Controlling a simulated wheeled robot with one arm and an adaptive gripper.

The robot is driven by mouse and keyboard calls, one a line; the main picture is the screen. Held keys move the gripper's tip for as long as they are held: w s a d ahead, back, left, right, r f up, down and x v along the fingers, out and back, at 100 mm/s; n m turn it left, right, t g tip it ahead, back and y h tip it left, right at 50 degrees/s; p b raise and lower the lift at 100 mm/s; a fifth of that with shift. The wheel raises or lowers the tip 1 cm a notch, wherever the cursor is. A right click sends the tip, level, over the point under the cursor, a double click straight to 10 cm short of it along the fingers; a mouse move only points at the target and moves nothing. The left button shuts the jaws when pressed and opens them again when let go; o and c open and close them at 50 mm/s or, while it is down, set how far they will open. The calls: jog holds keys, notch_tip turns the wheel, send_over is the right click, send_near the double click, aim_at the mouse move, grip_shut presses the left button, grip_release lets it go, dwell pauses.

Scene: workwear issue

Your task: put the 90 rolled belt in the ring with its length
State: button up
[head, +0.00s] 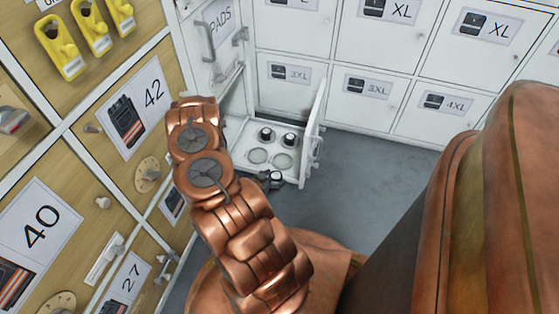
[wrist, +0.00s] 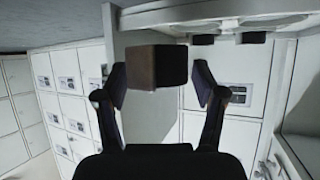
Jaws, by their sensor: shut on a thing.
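My gripper (head: 272,180) is low beside the front edge of a white shelf (head: 250,176). In the wrist view my gripper (wrist: 159,80) is shut on a dark brown and black rolled piece (wrist: 156,67), which looks like the rolled belt; no length marking is readable on it. The shelf has two empty round rings, a left one (head: 257,156) and a right one (head: 282,160). Behind them stand two dark rolls with light tops, a left one (head: 266,134) and a right one (head: 289,140). Ring labels are too small to read.
An open white door (head: 315,125) stands at the shelf's right. White lockers (head: 368,85) line the back. A wooden-fronted cabinet with numbered cards (head: 137,105) and yellow items (head: 60,45) is at the left. Grey floor (head: 370,170) is clear to the right.

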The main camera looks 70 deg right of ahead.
jog(key=b, duration=0.5)
send_over(281, 164)
jog(key=shift+d+f, duration=0.1)
jog(key=shift+f, duration=0.6)
jog(key=shift+f+b, duration=1)
jog(key=shift+f, duration=0.8)
jog(key=shift+r, duration=0.1)
jog(key=o, duration=1.2)
